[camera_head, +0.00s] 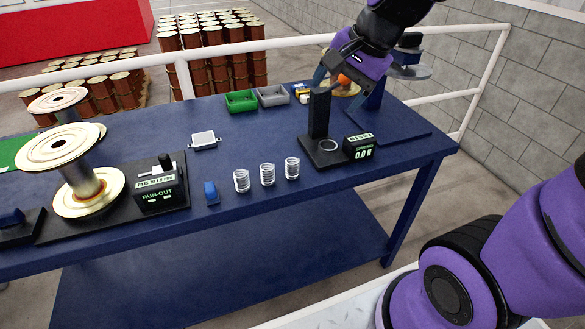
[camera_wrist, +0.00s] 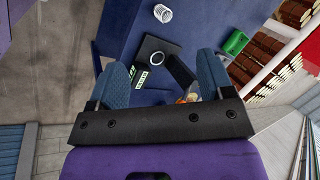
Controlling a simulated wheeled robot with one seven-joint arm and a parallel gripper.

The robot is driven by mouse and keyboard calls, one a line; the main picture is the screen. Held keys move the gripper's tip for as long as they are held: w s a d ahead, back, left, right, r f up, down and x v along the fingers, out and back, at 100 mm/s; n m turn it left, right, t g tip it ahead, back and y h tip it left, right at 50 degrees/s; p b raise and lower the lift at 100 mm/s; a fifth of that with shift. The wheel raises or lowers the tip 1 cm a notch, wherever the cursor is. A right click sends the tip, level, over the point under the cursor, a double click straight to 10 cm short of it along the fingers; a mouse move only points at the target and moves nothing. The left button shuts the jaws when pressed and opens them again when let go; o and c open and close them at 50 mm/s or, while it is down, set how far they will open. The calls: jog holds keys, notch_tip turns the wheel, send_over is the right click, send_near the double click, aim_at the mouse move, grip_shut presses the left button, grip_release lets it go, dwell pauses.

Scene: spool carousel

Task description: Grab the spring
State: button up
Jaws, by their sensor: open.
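Three white coil springs stand upright in a row near the front edge of the blue table: the left spring (camera_head: 241,181), the middle spring (camera_head: 267,174) and the right spring (camera_head: 292,168). One spring (camera_wrist: 163,13) shows at the top of the wrist view, beyond my fingertips. My gripper (camera_head: 340,86) is open, with nothing seen between its fingers. It is at the upper right, over the black spring tester (camera_head: 320,118), behind and right of the springs. In the wrist view my gripper (camera_wrist: 162,62) has its two blue-grey fingers spread wide.
The tester has a ring on its base, an orange knob (camera_head: 344,80) and a lit display (camera_head: 360,147). A large spool (camera_head: 58,148) and a run-out box (camera_head: 158,187) stand at left. Green (camera_head: 241,101) and grey (camera_head: 273,96) bins sit at the back.

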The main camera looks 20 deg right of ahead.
jog(key=w+f+m, duration=0.7)
jog(key=w+f, duration=0.2)
jog(key=m+g, duration=0.1)
jog(key=m, duration=0.8)
send_near(293, 167)
jog(key=w+d+f, duration=0.1)
jog(key=w, duration=0.1)
jog(key=x, duration=0.4)
jog(key=shift+w+d+f, duration=0.15)
jog(key=shift+f, duration=0.2)
jog(key=shift+a+x, duration=0.15)
jog(key=shift+x, duration=1.4)
jog(key=shift+a+x, duration=0.1)
jog(key=shift+x, duration=1.5)
jog(key=shift+c, duration=0.2)
jog(key=shift+r, duration=0.1)
jog(key=c, duration=1)
